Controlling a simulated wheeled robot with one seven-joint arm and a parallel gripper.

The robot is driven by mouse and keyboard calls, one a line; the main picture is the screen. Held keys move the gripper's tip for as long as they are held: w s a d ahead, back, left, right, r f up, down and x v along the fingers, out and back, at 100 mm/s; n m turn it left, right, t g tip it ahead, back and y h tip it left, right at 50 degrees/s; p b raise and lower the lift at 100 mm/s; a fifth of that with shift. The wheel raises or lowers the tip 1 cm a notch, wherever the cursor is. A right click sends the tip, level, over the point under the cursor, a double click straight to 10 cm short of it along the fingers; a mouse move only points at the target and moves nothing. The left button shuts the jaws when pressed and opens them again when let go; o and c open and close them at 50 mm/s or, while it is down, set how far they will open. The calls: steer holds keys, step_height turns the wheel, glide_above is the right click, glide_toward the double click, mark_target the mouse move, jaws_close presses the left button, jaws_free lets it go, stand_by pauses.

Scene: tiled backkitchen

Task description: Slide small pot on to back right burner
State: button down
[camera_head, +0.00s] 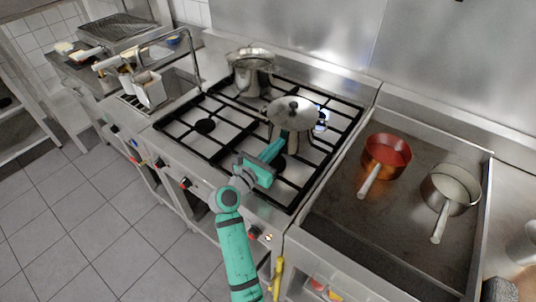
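The small pot (290,116) is a shiny steel pot with a lid and a dark knob. It stands upright on the black grates on the right half of the stove (203,108). The back right burner (321,115) shows partly behind and to the right of the pot, with a bluish glow. My gripper (277,149) is low over the front right of the stove, at the near side of the pot. Whether it touches the pot, and whether its fingers are apart, I cannot tell.
A taller steel pot (250,72) stands at the back left of the stove. The front left burner (205,126) is bare. To the right, a flat steel griddle (350,215) holds a red pan (386,154) and a steel pan (450,190). A fryer basket (150,89) is at left.

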mark_target(286, 136)
steer(key=x, duration=0.5)
steer(key=shift+w+d, duration=0.25)
steer(key=shift+w, duration=0.1)
steer(key=shift+s+a, duration=0.1)
